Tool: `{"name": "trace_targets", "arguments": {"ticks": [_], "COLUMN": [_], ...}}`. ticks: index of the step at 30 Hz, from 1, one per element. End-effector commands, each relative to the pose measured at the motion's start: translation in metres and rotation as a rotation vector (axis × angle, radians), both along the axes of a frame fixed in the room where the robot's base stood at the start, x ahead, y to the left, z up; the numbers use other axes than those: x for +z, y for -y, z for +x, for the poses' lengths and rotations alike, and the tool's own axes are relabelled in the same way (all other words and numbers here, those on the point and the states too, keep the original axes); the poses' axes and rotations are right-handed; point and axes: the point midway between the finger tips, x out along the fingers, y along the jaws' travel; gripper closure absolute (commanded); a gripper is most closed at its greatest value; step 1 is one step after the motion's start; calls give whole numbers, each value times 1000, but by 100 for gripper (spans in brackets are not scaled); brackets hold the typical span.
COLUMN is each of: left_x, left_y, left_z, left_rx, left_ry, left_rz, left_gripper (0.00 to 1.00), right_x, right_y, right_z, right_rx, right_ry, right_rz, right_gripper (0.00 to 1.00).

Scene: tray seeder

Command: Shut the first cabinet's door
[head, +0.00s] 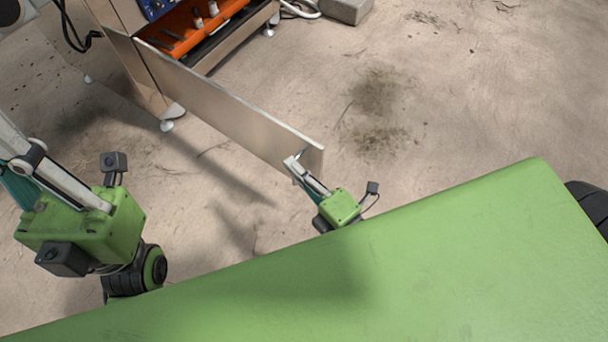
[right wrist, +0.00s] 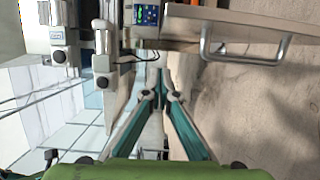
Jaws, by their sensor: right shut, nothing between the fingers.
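The first cabinet (head: 150,85) stands at the upper left of the head view. Its door (head: 225,110) is wide open, a long metal panel reaching from the cabinet toward the lower right. My right gripper (head: 291,163) is shut and empty at the door's free end; contact is unclear. In the right wrist view its fingers (right wrist: 160,93) converge, with the door panel (right wrist: 235,22) and its bar handle (right wrist: 245,48) at upper right. My left gripper (head: 30,160) is at the left edge of the head view, away from the door; its fingertips are cut off.
An orange drawer or tray (head: 190,35) with small bottles shows inside the cabinet. A blue control panel (head: 155,8) is above it. A grey block (head: 345,8) lies at the top. The concrete floor (head: 450,90) right of the door is clear.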

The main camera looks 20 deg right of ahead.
Motion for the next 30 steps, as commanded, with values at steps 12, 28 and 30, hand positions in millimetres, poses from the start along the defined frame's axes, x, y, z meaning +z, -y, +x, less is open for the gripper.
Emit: {"name": "trace_targets", "arguments": {"ticks": [12, 28, 30], "left_x": [-9, -10, -10], "left_y": [0, 1, 1], "left_z": [2, 2, 2], "left_rx": [1, 0, 0], "left_ry": [-6, -8, -8], "left_rz": [2, 2, 2], "left_gripper": [100, 100, 100], "right_x": [-2, -1, -1], "right_y": [7, 17, 18], "right_z": [61, 67, 68], "right_rx": [1, 0, 2], "right_ry": [-1, -4, -4], "right_rz": [-3, 1, 1], "right_gripper": [100, 100, 100]}}
